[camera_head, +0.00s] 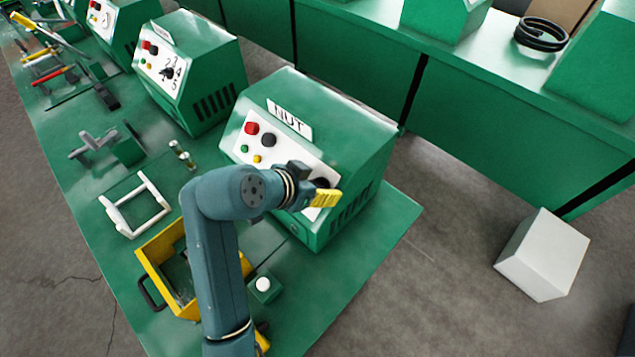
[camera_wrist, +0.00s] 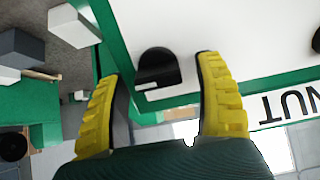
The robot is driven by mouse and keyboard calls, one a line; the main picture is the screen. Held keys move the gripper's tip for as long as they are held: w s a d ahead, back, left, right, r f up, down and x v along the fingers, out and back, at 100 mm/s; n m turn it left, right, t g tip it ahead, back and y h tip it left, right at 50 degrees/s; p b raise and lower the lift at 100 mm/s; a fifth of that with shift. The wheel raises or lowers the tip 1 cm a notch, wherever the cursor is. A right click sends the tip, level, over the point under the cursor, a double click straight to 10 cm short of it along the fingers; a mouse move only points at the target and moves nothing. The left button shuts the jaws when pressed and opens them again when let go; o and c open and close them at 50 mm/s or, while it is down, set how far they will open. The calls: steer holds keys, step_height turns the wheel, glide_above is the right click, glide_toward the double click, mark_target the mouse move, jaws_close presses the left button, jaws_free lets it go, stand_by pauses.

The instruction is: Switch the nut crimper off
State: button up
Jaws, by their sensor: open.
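The nut crimper (camera_head: 345,135) is a green box with a white sloped panel and a NUT label (camera_head: 290,118), which shows upside down in the wrist view (camera_wrist: 287,106). A red button (camera_head: 251,128), a black round control (camera_head: 268,140) and small green and yellow buttons sit on the panel's left. A black knob (camera_wrist: 158,67) with a pale mark is on the panel's other end; in the head view my gripper partly covers it. My gripper (camera_wrist: 160,72) is open, its yellow fingers on either side of the knob in the wrist view. I cannot tell whether they touch it.
A yellow tray (camera_head: 160,285), a white frame (camera_head: 135,205) and a small green box with a white button (camera_head: 263,285) are on the green bench. Another crimper (camera_head: 205,75) stands to the left. A white box (camera_head: 542,255) is on the floor at right.

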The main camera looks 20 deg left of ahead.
steer(key=c, duration=1.2)
steer(key=shift+r+n+p, duration=0.1)
steer(key=shift+n+p, duration=0.3)
steer(key=shift+p, duration=0.35)
steer(key=n+p, duration=0.1)
steer(key=p, duration=0.2)
steer(key=shift+r+n, duration=0.15)
steer(key=shift+n, duration=0.25)
steer(key=n+p, duration=0.2)
steer(key=p, duration=0.1)
steer(key=n+p, duration=0.3)
steer(key=p, duration=0.1)
steer(key=shift+s+a, duration=0.1)
steer(key=shift+a, duration=0.1)
steer(key=n+p, duration=0.4)
steer(key=p, duration=0.1)
steer(key=shift+f+n, duration=0.3)
steer(key=shift+n, duration=0.1)
steer(key=n+p, duration=0.1)
steer(key=n, duration=0.1)
steer(key=n+p, duration=0.1)
steer(key=p, duration=0.1)
steer(key=shift+s+a+f+n+h, duration=0.1)
steer(key=shift+f+n+h, duration=0.1)
steer(key=shift+n+h, duration=0.15)
steer(key=shift+f+n+p, duration=0.15)
steer(key=shift+n+p, duration=0.3)
steer(key=shift+n, duration=0.4)
